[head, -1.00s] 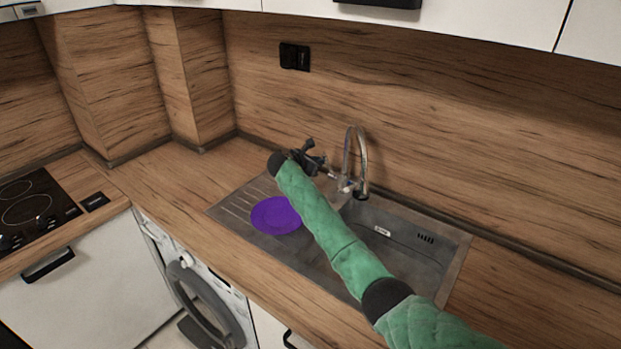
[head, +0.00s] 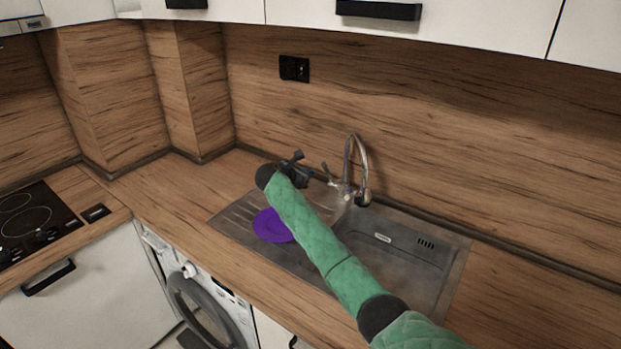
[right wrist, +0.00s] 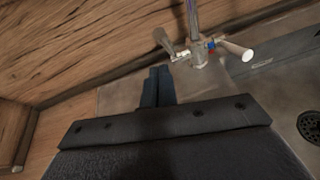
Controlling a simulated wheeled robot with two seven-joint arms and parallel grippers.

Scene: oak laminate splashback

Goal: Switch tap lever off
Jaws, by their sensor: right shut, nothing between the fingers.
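The tap (head: 358,165) is a chrome gooseneck at the back of the grey sink, and it also shows at the top of the right wrist view (right wrist: 197,45). A grey lever (right wrist: 163,40) leans up and left from its base. A pale lever (right wrist: 237,50) points right, beside a red and blue mark. My right gripper (head: 312,173) is left of the tap. Its dark fingers (right wrist: 157,88) are together and empty, just below the grey lever in the wrist view, with a small gap showing. I cannot tell whether water runs. My left gripper is out of view.
A purple plate (head: 271,226) lies on the drainer, partly behind my right arm. The sink basin (head: 400,262) is right of my arm. The wooden splashback (head: 450,150) stands close behind the tap. The counter left of the sink is clear.

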